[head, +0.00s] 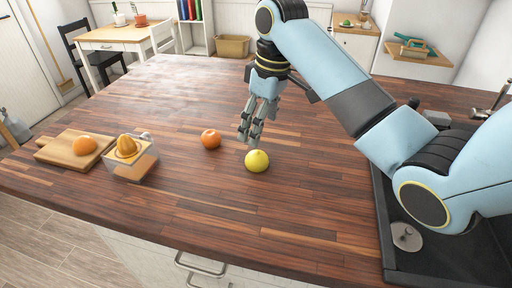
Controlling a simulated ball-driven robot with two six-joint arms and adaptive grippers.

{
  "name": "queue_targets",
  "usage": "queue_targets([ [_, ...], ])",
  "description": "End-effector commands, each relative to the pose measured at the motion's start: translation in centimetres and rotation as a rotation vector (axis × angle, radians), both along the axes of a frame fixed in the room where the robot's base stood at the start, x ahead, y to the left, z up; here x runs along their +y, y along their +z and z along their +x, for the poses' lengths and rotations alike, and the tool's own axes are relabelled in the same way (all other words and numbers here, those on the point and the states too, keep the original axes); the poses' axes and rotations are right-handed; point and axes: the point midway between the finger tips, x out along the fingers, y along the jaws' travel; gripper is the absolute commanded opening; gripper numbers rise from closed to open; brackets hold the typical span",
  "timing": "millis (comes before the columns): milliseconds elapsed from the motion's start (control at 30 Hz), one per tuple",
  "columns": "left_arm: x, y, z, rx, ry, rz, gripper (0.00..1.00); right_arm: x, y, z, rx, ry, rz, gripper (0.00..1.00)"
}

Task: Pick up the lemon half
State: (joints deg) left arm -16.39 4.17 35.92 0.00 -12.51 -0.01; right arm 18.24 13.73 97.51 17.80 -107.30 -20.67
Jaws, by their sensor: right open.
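A yellow lemon piece (257,161) lies on the wooden countertop (300,200), near the middle; I cannot tell clearly that it is a half. My right gripper (250,141) points down just behind and above it, slightly to its left. Its fingers are open with nothing visible between them, and they look close to the lemon; I cannot tell if they touch it. My left gripper is not in view.
An orange fruit (211,139) sits left of the lemon. Further left are a juicer (127,169) with an orange top and a cutting board (57,151) bearing an orange half (84,145). A dark sink (440,262) is at right. The front counter is clear.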

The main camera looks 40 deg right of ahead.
Motion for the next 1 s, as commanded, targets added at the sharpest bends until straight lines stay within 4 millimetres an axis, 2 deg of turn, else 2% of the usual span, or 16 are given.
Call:
queue_targets([
  [200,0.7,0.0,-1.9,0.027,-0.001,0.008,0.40,0.2,-3.7,0.3,0.005,-0.001,0.001,0.81],
  [367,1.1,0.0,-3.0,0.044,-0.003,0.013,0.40,0.3,-5.0,0.5,0.004,-0.001,0.002,0.81],
  [467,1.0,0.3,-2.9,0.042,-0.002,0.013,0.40,0.3,-6.1,0.5,0.006,-0.001,0.001,0.81],
  [700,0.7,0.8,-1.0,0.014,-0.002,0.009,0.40,0.3,-9.6,0.9,0.004,-0.001,0.001,0.81],
  [1000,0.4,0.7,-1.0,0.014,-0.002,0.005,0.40,0.3,-10.2,1.0,0.001,0.000,0.001,0.81],
])
